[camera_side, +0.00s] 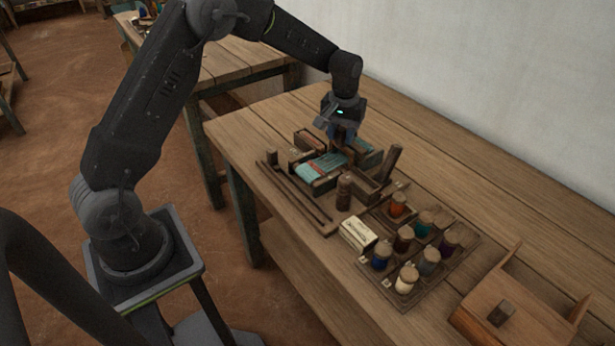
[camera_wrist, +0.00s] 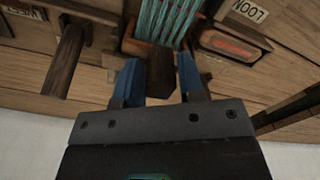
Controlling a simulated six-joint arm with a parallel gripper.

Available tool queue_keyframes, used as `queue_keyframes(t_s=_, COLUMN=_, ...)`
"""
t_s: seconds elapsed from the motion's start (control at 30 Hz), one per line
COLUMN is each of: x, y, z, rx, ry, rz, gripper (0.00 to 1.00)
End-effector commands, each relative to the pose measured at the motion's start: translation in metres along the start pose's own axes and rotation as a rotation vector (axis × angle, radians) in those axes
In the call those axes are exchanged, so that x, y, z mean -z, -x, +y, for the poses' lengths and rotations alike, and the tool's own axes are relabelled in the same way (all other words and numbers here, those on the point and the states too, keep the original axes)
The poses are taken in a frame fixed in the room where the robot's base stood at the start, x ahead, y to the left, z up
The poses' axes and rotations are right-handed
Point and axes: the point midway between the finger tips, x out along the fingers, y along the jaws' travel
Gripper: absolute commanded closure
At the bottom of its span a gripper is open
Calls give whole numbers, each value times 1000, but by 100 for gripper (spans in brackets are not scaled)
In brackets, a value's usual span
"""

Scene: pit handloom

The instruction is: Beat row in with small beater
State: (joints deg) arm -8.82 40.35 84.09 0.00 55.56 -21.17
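My gripper (camera_side: 343,132) is low over the small loom on the wooden table, pointing down. In the wrist view, its two blue fingers (camera_wrist: 159,78) stand on either side of a dark brown wooden block (camera_wrist: 160,70), close against it; this looks like the handle of the small beater. The block reaches slightly past the fingertips toward the loom; its lower end is hidden in the side view. The loom (camera_side: 322,167) carries teal threads with a reddish band. In the wrist view its teal warp threads (camera_wrist: 168,20) run up from just beyond the block.
A dark upright post (camera_side: 391,158) and a brown cylinder (camera_side: 344,192) stand right of the loom. Long thin sticks (camera_side: 290,196) lie in front. The table's back strip by the wall is clear.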

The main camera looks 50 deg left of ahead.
Motion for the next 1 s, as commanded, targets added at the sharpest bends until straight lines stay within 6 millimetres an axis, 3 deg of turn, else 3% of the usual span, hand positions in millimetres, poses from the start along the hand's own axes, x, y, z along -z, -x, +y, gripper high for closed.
queue_keyframes(t_s=0.23, x=0, y=0, z=0, rx=0, ry=0, rz=0, gripper=88)
queue_keyframes(t_s=1.0, x=-37, y=1, z=-22, rx=0, ry=2, rz=0, gripper=89)
